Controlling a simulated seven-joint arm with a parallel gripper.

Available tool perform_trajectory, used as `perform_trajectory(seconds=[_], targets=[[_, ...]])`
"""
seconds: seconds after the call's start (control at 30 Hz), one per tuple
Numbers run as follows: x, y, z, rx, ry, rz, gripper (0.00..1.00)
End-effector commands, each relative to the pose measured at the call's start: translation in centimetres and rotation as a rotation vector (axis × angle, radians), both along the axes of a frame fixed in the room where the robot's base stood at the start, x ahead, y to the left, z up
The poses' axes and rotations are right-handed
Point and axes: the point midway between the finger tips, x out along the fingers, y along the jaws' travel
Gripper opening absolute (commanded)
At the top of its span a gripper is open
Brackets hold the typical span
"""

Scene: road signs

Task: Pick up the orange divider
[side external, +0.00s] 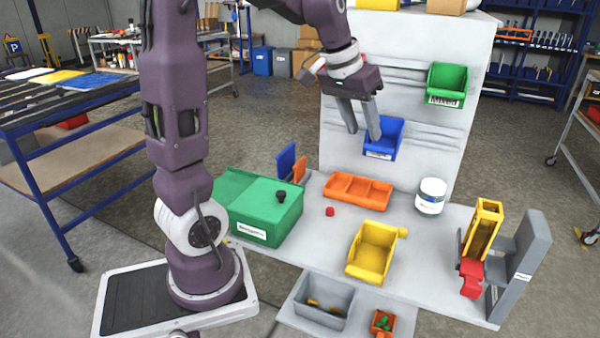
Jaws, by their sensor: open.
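A thin orange upright panel (299,169), which looks like the orange divider, stands beside a taller blue panel (286,160) at the back edge of the table, behind the green box. An orange tray (357,191) with several compartments lies to its right on the table; I cannot tell for sure which of the two is meant. My gripper (363,134) is open and empty, pointing down. In the picture it is above the orange tray and up and right of the orange panel. Its right finger overlaps the blue bin (384,139) on the back board.
A green box (266,215) with a black knob stands left on the table (300,258). A small red piece (330,211), a yellow bin (372,250) and a white tub (431,196) stand near the tray. A yellow and red fixture (480,245) is at right.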

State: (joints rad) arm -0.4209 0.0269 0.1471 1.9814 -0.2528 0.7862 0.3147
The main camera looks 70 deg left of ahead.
Motion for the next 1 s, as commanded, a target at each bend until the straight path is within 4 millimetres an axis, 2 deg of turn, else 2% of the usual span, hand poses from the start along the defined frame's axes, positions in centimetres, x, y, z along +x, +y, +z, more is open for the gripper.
perform_trajectory(seconds=[0.03,0.07,0.1,0.17,0.2,0.3,0.33,0.4,0.5,0.67,0.9,1.0], targets=[[1.9,5.4,-2.3,-0.009,0.027,0.080,0.42],[2.7,8.7,-3.8,-0.009,0.038,0.122,0.42],[3.3,13.1,-6.0,-0.007,0.051,0.177,0.42],[3.1,19.6,-9.8,0.001,0.077,0.251,0.42],[2.4,23.3,-12.3,0.007,0.095,0.291,0.42],[0.1,29.7,-17.5,0.020,0.129,0.357,0.42],[-0.5,31.0,-18.7,0.022,0.136,0.372,0.42],[-1.7,33.0,-20.6,0.029,0.150,0.391,0.42],[-2.4,34.1,-22.0,0.032,0.158,0.401,0.42],[-1.9,34.6,-24.0,0.031,0.161,0.401,0.42],[-0.5,35.5,-27.9,0.032,0.161,0.400,0.42],[-0.3,35.6,-28.5,0.031,0.160,0.400,0.42]])
